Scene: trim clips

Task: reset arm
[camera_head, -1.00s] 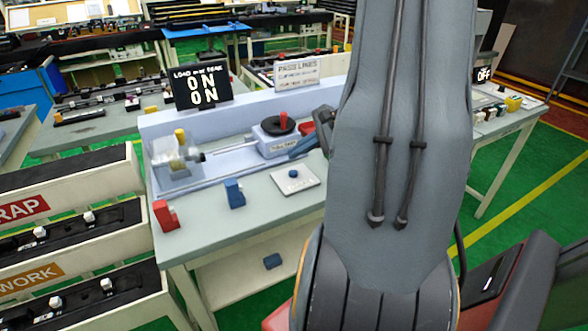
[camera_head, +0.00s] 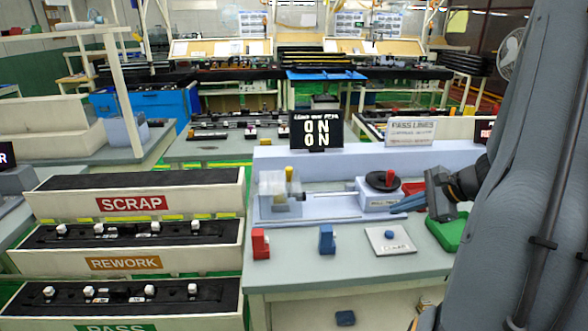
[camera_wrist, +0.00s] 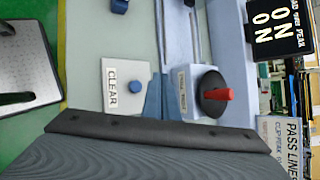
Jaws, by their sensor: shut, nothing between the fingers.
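My gripper (camera_head: 394,208) reaches in from the right in the head view, over the right part of the test bench (camera_head: 300,265). Its blue fingers are shut with nothing between them. They also show in the wrist view (camera_wrist: 158,97), between the white CLEAR plate (camera_wrist: 122,90) with its blue button and the test fixture's red-handled knob (camera_wrist: 216,95). In the head view the fingers are near the fixture (camera_head: 380,192) and above the CLEAR plate (camera_head: 391,240). I cannot tell whether they touch anything. My grey arm covers the right side of the head view.
A red block (camera_head: 261,243) and a blue block (camera_head: 326,239) stand at the bench's front. A display (camera_head: 316,130) reads ON, ON. A green tray (camera_head: 447,232) lies beside my gripper. SCRAP (camera_head: 132,203), REWORK (camera_head: 124,263) and PASS (camera_head: 115,327) bins stand left.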

